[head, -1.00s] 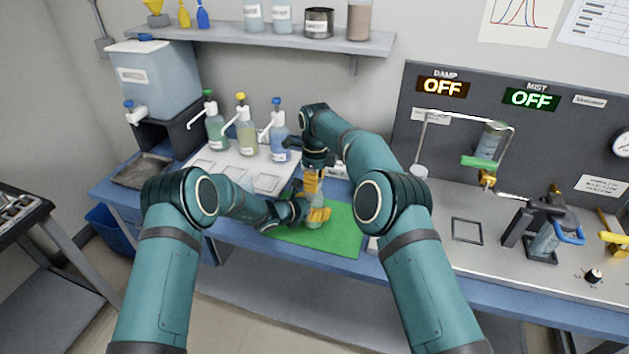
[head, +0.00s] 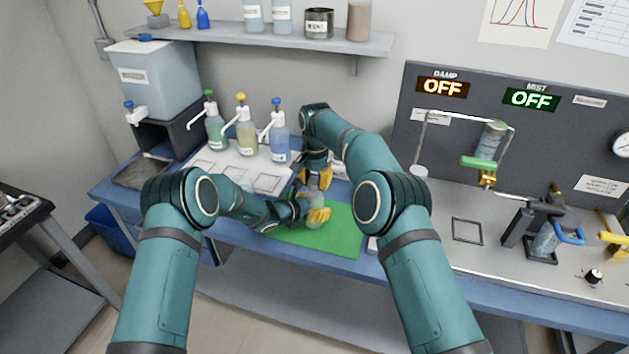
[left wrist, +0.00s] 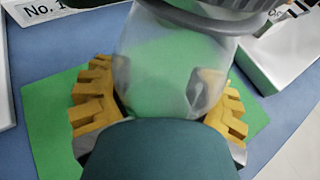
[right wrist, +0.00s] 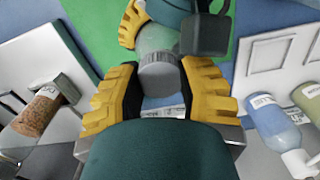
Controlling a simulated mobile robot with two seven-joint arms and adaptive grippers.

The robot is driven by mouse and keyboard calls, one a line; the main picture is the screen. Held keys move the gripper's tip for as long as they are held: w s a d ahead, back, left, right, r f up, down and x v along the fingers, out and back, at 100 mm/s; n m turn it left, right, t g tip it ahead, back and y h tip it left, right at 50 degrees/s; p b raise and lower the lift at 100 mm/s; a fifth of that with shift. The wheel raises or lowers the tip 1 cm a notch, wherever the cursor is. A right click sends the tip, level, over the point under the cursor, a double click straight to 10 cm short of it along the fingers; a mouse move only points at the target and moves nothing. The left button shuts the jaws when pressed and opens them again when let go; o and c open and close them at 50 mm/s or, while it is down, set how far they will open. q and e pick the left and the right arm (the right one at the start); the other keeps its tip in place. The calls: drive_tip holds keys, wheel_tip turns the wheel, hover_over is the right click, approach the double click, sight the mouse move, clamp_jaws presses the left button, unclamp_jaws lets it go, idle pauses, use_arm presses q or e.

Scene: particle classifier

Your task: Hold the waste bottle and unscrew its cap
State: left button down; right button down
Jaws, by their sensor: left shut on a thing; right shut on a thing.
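The waste bottle (left wrist: 170,65) is clear and stands upright over the green mat in the left wrist view. My left gripper (head: 316,214) is shut around its body from the side, with yellow fingers on both sides of it. The grey ribbed cap (right wrist: 160,75) is on top of the bottle in the right wrist view. My right gripper (right wrist: 160,88) points down from above and is shut on the cap, one finger on each side. In the head view the right gripper (head: 315,176) sits just above the left one, and both hide much of the bottle.
The green mat (head: 345,236) lies on the blue bench under the bottle. Three pump bottles, green (head: 215,130), yellow (head: 245,132) and blue (head: 279,140), stand behind on the left. The machine panel (head: 470,135) is at the right. A shelf (head: 270,36) runs above.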

drive_tip(key=c, duration=0.6)
unclamp_jaws()
drive_tip(key=shift+c, duration=0.2)
